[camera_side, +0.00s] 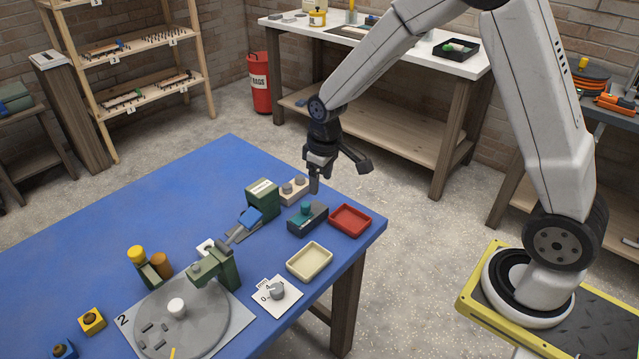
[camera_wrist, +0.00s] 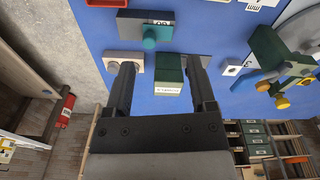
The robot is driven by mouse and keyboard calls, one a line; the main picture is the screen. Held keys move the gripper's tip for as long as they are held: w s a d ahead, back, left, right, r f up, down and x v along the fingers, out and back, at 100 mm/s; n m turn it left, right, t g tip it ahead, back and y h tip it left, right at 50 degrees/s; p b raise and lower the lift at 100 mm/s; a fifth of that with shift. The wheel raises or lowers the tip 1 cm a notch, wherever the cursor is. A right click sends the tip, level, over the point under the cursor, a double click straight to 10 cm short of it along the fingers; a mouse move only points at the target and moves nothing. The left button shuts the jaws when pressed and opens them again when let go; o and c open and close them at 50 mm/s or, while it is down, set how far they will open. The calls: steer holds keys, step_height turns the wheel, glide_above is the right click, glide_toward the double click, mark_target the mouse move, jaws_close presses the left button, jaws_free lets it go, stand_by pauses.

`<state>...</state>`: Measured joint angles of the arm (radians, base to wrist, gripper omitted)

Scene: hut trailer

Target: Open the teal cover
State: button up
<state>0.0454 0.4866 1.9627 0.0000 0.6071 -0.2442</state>
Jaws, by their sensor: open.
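A small teal cap-like piece (camera_side: 306,208), the only clearly teal part I see, sits on a dark grey block (camera_side: 318,220) near the right corner of the blue table. It also shows near the top of the wrist view (camera_wrist: 149,38). I cannot tell how it is hinged or whether it is shut. My gripper (camera_side: 314,187) hangs above the table, fingers down, above and behind this block. In the wrist view my gripper (camera_wrist: 161,66) is open, its two dark fingers wide apart and empty. The teal piece lies beyond the fingertips, not touched.
A dark green labelled box (camera_side: 262,198) and a grey block with two round knobs (camera_side: 293,190) stand close by. A dial (camera_side: 277,291) and a grey turntable (camera_side: 205,318) are nearer the camera. The far left tabletop is clear.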

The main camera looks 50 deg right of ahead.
steer(key=n+g, duration=0.1)
glide_above(305, 204)
step_height(305, 204, down, 4)
steer(key=shift+f, duration=0.15)
steer(key=shift+f, duration=0.15)
steer(key=shift+f, duration=3.75)
steer(key=shift+c, duration=0.2)
jaws_close()
